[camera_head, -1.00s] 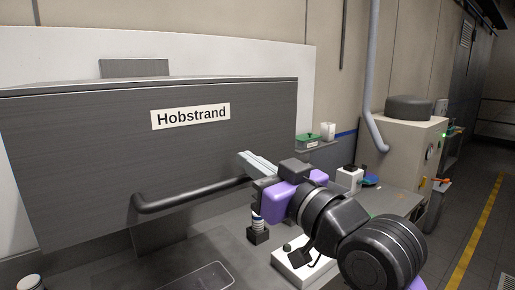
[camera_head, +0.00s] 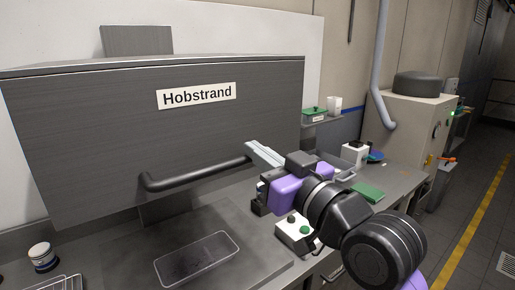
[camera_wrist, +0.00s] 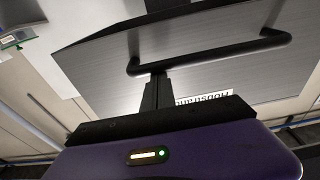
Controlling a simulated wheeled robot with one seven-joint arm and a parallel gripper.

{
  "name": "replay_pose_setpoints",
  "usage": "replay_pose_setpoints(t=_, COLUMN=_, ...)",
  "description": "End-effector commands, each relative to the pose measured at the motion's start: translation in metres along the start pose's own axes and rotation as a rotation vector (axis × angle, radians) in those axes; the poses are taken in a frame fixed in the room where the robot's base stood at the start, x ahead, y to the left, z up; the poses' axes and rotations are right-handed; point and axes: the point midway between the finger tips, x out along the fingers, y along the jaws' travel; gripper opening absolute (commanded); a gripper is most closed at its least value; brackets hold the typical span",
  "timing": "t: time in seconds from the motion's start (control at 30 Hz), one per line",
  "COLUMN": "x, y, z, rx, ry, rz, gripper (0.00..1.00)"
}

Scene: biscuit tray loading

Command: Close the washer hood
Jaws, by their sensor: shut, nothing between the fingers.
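The washer hood (camera_head: 110,125) is a big dark grey box with a "Hobstrand" label (camera_head: 196,95). It stands raised, with a gap between its lower edge and the worktop. A black bar handle (camera_head: 195,176) runs along its lower front; it also shows in the wrist view (camera_wrist: 210,50). My gripper (camera_head: 263,152) is shut and empty, with its fingertips at the handle's right end in the head view. Whether they touch the handle I cannot tell. In the wrist view, my dark fingers (camera_wrist: 156,93) point towards the handle and hood front.
A clear tray (camera_head: 197,259) lies on the worktop below the hood. A jar (camera_head: 42,257) stands at the left. A beige machine (camera_head: 405,130) stands at the right beside a free aisle.

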Motion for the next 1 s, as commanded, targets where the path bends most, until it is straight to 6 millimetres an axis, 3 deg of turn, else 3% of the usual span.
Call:
replay_pose_setpoints(t=0.03, x=-0.003, y=0.0, z=0.025, rx=0.003, ry=-0.006, rz=-0.001, gripper=0.0)
replay_pose_setpoints(t=1.0, x=-0.039, y=-0.001, z=0.294, rx=0.004, ry=-0.007, rz=0.0, gripper=0.0)
